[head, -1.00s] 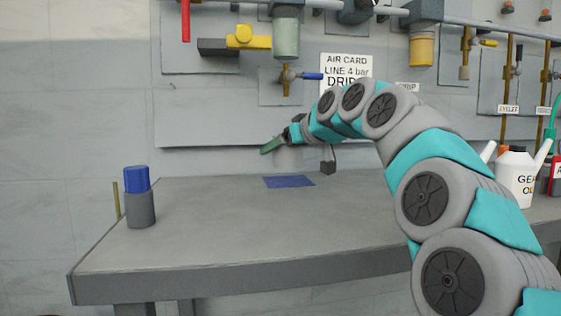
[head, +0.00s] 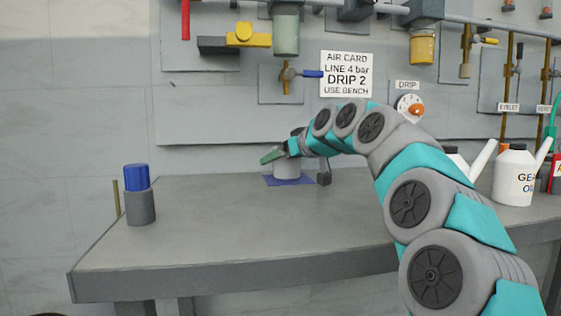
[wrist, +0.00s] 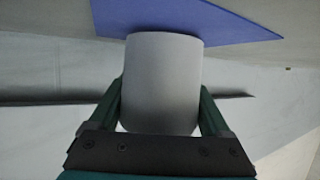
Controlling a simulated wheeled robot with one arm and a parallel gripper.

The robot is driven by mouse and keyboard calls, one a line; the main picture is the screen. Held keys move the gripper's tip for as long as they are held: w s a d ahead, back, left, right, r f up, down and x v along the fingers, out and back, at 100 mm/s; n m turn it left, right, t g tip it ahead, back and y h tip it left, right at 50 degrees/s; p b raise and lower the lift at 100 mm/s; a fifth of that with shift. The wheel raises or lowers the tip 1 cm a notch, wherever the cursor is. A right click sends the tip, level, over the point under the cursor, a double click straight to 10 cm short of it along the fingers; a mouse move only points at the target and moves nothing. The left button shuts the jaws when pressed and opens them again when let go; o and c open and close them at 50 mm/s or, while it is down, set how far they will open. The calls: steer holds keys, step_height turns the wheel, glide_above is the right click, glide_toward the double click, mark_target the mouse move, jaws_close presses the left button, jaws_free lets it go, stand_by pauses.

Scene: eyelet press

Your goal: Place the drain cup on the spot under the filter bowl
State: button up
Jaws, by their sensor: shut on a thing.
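The drain cup (head: 287,169) is a light grey cylinder, upright at the blue spot (head: 271,182) on the bench. In the wrist view the cup (wrist: 163,80) is between the two green fingers of my gripper (wrist: 162,98), with its far end against the blue spot (wrist: 215,18). My gripper (head: 276,154) is shut on the cup. In the head view the cup's base looks to be on the blue spot or just above it; I cannot tell which. The filter bowl (head: 286,33) is a grey-green cylinder on the wall above.
A blue-topped grey cylinder (head: 139,207) stands at the bench's left end. White oil cans (head: 515,178) stand at the right. A valve with a blue handle (head: 308,74) hangs below the filter bowl. The bench top (head: 230,230) in front is clear.

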steer(key=shift+f, duration=0.2)
steer(key=shift+f, duration=0.15)
steer(key=o, duration=1.2)
steer(key=shift+r, duration=0.2)
steer(key=shift+s+d+r, duration=0.2)
steer(key=shift+s+d, duration=0.05)
steer(key=shift+s, duration=0.1)
steer(key=v, duration=1.1)
steer(key=shift+s+f, duration=0.1)
